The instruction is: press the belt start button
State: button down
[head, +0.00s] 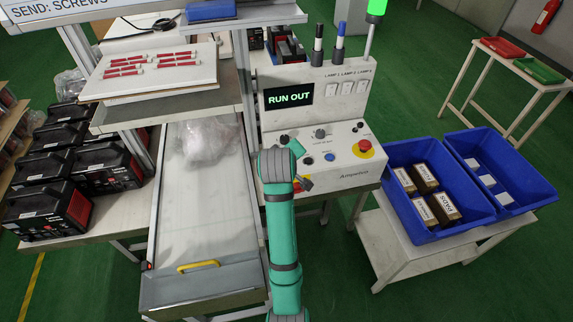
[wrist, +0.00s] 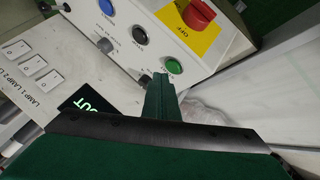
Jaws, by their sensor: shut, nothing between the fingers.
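The control panel (head: 340,165) of the white console faces me. A black button (wrist: 140,35) and a blue button (wrist: 106,7) sit in line with the green one. No label on the green button is readable. My gripper (wrist: 160,77) is shut and empty, its fingertips just beside the green button in the picture; I cannot tell if they touch. In the head view my arm hides the green button.
The console display (head: 289,96) reads RUN OUT. The belt (head: 195,210) runs left of my arm, with a clear plastic bag (head: 209,138) on it. Blue bins (head: 437,233) with boxes stand on a right-hand table. A second red mushroom knob (head: 365,145) is on the panel's right.

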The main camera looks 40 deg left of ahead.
jog(key=shift+r, duration=0.15)
jog(key=shift+r, duration=2.4)
